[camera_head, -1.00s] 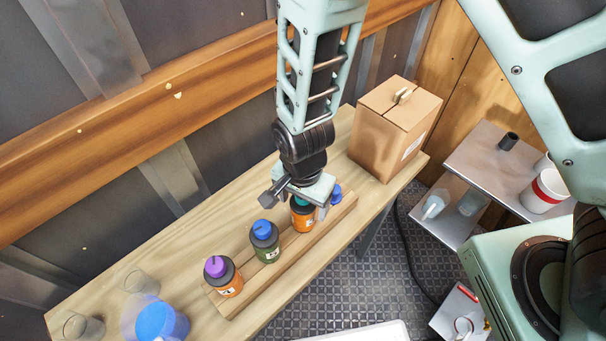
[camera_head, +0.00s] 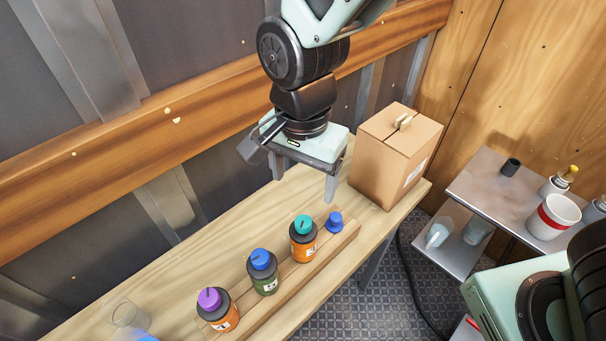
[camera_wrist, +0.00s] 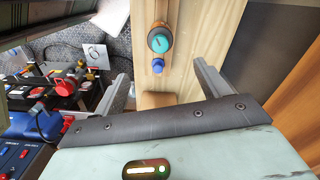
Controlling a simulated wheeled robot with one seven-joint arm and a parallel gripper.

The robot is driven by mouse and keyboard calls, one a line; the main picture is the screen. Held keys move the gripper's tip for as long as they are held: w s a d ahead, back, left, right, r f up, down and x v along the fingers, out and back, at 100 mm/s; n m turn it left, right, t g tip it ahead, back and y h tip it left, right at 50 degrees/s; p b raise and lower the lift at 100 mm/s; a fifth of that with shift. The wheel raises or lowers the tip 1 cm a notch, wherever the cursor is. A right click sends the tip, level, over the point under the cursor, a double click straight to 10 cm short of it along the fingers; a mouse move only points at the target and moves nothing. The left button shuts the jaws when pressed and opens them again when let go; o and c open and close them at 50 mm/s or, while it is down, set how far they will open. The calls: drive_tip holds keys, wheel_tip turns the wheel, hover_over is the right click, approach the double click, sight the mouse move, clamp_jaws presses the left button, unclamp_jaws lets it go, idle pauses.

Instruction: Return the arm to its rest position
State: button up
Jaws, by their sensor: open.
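My gripper (camera_head: 304,178) hangs from my arm above the wooden bench, its two fingers apart and nothing between them. It is above and behind the row of bottles and left of the cardboard box. In the wrist view its fingers (camera_wrist: 160,85) are spread wide. The orange bottle with a teal cap (camera_head: 303,240) stands upright on the wooden strip, clear of the fingers; it also shows in the wrist view (camera_wrist: 160,38). A green bottle with a blue cap (camera_head: 262,272) and an orange bottle with a purple cap (camera_head: 219,310) stand to its left.
The cardboard box (camera_head: 386,165) stands close to the right of my gripper. A small blue cap (camera_head: 335,222) is at the strip's right end. A clear cup (camera_head: 128,314) is at lower left. A metal shelf (camera_head: 490,190) holds a red-banded white cup (camera_head: 553,217).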

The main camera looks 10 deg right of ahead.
idle(0.5)
drive_tip(key=s+d+f+n+b, duration=0.2)
drive_tip(key=s+d+n+b, duration=0.2)
drive_tip(key=n, duration=0.3)
drive_tip(key=s+d+f+n+b, duration=0.3)
drive_tip(key=s+d+n+b, duration=0.1)
drive_tip(key=s+n+b, duration=0.2)
drive_tip(key=s+n, duration=0.1)
drive_tip(key=n, duration=0.1)
drive_tip(key=shift+s+f+n+y, duration=0.15)
drive_tip(key=shift+f+n+y, duration=0.1)
drive_tip(key=shift+n+y, duration=0.05)
